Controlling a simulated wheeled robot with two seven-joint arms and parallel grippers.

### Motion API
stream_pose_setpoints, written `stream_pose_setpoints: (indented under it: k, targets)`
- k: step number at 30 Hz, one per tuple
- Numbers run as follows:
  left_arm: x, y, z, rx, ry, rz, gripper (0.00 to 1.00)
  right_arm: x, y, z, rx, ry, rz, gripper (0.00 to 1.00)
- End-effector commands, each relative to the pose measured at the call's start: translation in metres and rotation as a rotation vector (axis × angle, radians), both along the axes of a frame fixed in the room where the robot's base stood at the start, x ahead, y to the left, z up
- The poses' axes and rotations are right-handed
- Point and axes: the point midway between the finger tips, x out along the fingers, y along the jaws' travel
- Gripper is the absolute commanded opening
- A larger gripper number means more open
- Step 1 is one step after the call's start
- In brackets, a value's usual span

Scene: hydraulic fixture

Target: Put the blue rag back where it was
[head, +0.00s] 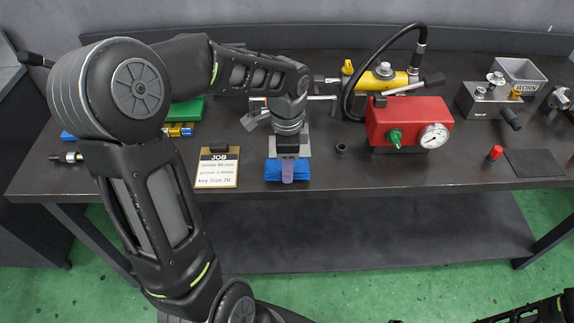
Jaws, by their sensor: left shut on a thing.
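The blue rag (272,171) is a small folded blue cloth near the front edge of the dark workbench (460,171), just right of the job card. My left arm comes in from the left and reaches down over it. My left gripper (288,172) points down at the rag and is shut on it. The gripper hides the middle of the rag. I cannot tell whether the rag rests on the bench or is slightly above it. Of my right arm, only dark links show at the bottom right, and its gripper is out of view.
A job card (217,170) stands left of the rag. A red pump unit with a gauge (408,122) and a yellow cylinder (385,78) stand to the right. A small black ring (341,149) is nearer. A dark mat (535,163) and red-capped item (495,153) lie far right.

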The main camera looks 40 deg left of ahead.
Motion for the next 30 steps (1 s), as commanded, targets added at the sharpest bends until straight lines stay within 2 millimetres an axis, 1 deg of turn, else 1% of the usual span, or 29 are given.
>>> stream_pose_setpoints:
  k: [1, 3, 11, 14, 15, 23, 30]
  targets:
    - [-0.0008, 0.0000, -0.0062, 0.000, 0.002, 0.000, 0.00, 0.0000, 0.0000, 0.0009, 0.000, 0.000, 0.000, 0.49]
    - [-0.0003, 0.0000, -0.0111, -0.001, 0.001, 0.001, 0.00, 0.0000, 0.0000, 0.0010, 0.000, 0.000, 0.000, 0.49]
    - [0.0000, 0.0001, -0.0120, 0.000, -0.001, 0.001, 0.00, 0.0000, 0.0000, 0.0004, 0.000, 0.000, 0.000, 0.49]
    - [0.0000, 0.0001, -0.0154, 0.000, 0.000, 0.001, 0.00, 0.0000, 0.0000, -0.0022, 0.000, 0.000, 0.000, 0.49]
    - [0.0000, 0.0001, -0.0156, 0.001, -0.001, 0.001, 0.45, 0.0000, 0.0000, -0.0022, 0.000, 0.000, 0.000, 0.49]
    - [-0.0001, 0.0001, -0.0146, 0.000, 0.000, 0.001, 0.66, 0.0000, 0.0000, -0.0013, 0.000, 0.000, 0.000, 0.49]
    - [-0.0001, 0.0001, -0.0140, 0.000, 0.000, 0.001, 0.66, 0.0000, 0.0000, -0.0009, 0.000, 0.000, 0.000, 0.49]
